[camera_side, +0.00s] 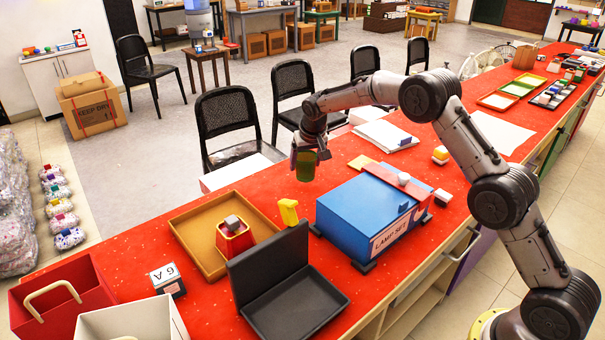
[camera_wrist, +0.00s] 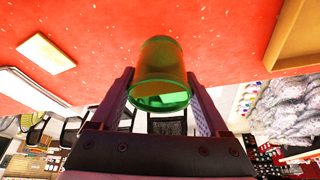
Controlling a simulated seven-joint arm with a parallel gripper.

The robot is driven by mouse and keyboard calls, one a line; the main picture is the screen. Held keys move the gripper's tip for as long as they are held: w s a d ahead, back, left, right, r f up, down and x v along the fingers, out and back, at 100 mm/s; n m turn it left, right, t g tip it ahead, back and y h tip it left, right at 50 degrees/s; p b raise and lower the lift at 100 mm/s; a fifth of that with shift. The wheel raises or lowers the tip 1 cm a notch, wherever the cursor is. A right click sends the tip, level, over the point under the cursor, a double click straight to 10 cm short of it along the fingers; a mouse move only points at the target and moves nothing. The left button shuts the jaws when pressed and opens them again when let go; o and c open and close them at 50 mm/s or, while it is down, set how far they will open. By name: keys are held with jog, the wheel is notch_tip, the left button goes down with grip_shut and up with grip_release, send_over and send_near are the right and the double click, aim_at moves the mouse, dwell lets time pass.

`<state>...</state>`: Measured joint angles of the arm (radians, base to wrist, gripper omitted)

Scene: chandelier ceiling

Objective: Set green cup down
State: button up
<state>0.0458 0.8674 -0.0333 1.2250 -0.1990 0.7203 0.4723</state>
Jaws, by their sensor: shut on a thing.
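The green cup (camera_side: 305,168) is a translucent green cylinder. In the side view it hangs under my gripper (camera_side: 308,152), near the far edge of the red table (camera_side: 345,183). In the wrist view the cup (camera_wrist: 163,72) sits between the two fingers of my gripper (camera_wrist: 162,88), which are shut on its sides. Red table surface shows beyond the cup in the wrist view. I cannot tell exactly how far the cup is above the table.
A blue box labelled LAMP SET (camera_side: 365,215) stands right of the cup. A yellow block (camera_side: 289,211), an open black case (camera_side: 290,285) and a brown tray (camera_side: 195,245) with a red container (camera_side: 235,240) lie in front and left. White papers (camera_side: 385,136) lie to the right.

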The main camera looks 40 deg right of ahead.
aim_at(303, 174)
jog(key=shift+w+d+f, duration=0.1)
jog(key=shift+w+f, duration=0.7)
jog(key=shift+f, duration=1.6)
jog(key=shift+f, duration=0.15)
jog(key=o, duration=1.2)
jog(key=shift+o, duration=0.2)
